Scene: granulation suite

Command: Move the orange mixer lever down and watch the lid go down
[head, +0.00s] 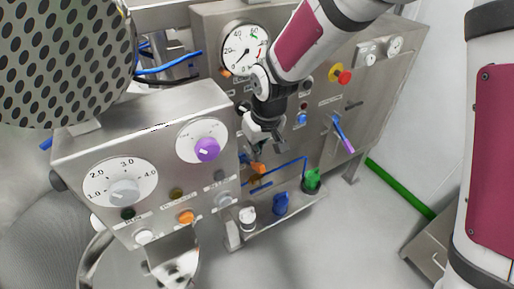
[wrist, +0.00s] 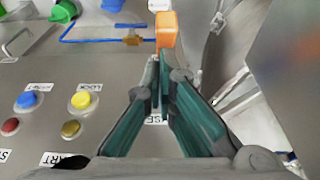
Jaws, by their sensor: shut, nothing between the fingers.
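The orange lever (head: 258,168) is on the steel panel, just below my gripper (head: 264,146) in the head view. Its orange block end shows at the top of the wrist view (wrist: 166,30), just past my fingertips (wrist: 160,72). My gripper is shut with nothing between its fingers. I cannot tell whether the fingertips touch the lever. I cannot tell for certain which part is the mixer lid.
The control box with a purple knob (head: 207,149) and a grey dial (head: 124,191) stands left of my gripper. Blue (head: 281,204) and green (head: 312,180) valve handles sit below right. A red button (head: 344,77) and a purple-handled lever (head: 346,138) are further right.

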